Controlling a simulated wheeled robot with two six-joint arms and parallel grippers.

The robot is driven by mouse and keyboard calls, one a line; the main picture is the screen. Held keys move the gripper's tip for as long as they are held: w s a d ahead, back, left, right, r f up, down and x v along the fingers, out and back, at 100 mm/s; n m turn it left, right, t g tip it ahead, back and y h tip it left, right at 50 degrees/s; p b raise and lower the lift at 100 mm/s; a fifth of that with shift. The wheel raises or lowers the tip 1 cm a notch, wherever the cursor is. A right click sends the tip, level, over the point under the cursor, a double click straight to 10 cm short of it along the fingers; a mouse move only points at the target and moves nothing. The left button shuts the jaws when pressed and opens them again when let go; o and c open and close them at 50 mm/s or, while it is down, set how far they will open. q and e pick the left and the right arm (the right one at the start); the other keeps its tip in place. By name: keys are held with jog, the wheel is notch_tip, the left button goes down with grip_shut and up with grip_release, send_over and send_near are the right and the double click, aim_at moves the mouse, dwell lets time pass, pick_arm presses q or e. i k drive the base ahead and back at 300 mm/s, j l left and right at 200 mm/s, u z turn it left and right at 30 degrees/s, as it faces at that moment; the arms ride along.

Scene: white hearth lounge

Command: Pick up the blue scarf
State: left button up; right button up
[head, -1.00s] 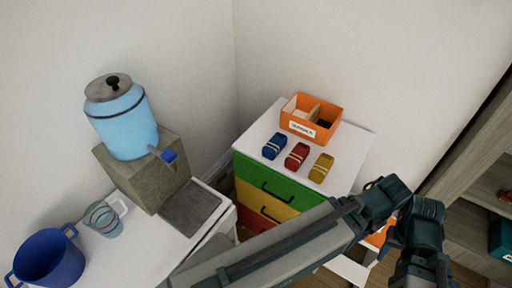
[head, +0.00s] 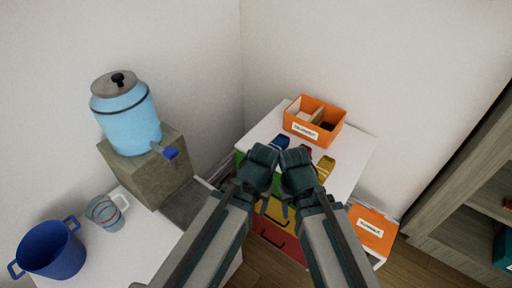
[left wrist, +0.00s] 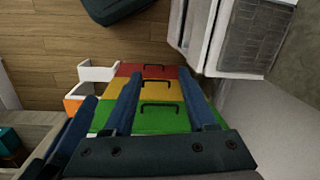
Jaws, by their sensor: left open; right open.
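The blue scarf (head: 281,142) is a small rolled bundle on the white top of the drawer cabinet (head: 352,172), just in front of the orange divided box. In the head view its lower part is hidden behind my grippers. My left gripper (head: 262,160) is in front of and below the scarf, over the cabinet's front edge. In the left wrist view the left gripper (left wrist: 160,76) is open and empty, its fingers in front of the coloured drawers. My right gripper (head: 297,167) is open, close beside the left one, partly covering the red bundle (head: 306,150).
A yellow bundle (head: 326,166) lies right of the grippers. The orange box (head: 315,122) stands behind the bundles. A blue drink dispenser (head: 127,118), a glass mug (head: 105,213) and a blue pot (head: 49,250) are on the left counter. An orange labelled bin (head: 373,230) is at right.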

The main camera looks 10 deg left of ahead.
aim_at(281, 142)
jog(key=i+l+z, duration=0.1)
jog(key=i+z, duration=0.4)
jog(key=z, duration=0.2)
